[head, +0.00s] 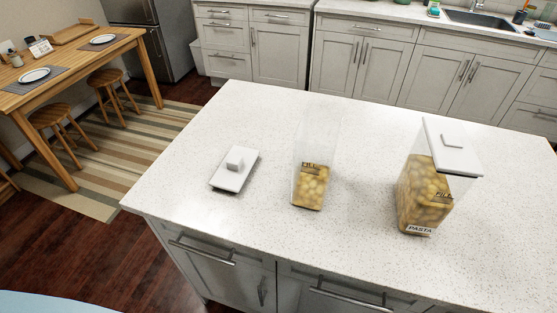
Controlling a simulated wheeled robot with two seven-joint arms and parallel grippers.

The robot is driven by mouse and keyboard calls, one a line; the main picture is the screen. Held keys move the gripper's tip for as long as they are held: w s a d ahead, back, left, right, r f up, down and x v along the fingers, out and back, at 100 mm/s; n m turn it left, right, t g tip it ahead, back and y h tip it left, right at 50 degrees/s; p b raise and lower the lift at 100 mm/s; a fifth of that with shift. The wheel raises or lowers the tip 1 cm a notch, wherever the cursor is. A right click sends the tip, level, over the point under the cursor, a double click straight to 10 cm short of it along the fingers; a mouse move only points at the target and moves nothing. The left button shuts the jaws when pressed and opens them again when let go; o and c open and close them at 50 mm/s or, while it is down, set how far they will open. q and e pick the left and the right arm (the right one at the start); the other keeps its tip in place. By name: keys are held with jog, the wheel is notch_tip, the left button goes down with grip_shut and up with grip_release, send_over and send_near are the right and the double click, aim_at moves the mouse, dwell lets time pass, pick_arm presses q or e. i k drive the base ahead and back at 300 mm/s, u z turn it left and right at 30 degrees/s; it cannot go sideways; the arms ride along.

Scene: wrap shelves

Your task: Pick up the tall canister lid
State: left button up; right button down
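A white rectangular lid (233,172) with a small raised knob lies flat on the island counter, left of the canisters. A tall, narrow clear canister (309,180) stands upright to the right of it, uncovered, with yellow contents in its lower part and a dark label. A wider clear canister (426,195) stands farther right, with yellow contents and a "PASTA" label. Its own white lid (455,148) sits on top. Neither of my grippers is in view.
The white speckled island counter (230,120) has free room around the lid and canisters. A wooden table (65,65) with plates and stools stands at the left. Cabinets (380,65) and a sink (485,20) line the back.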

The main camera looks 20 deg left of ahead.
aim_at(225, 179)
jog(key=z, duration=2.3)
jog(key=k, duration=1.1)
jog(key=u, duration=1.85)
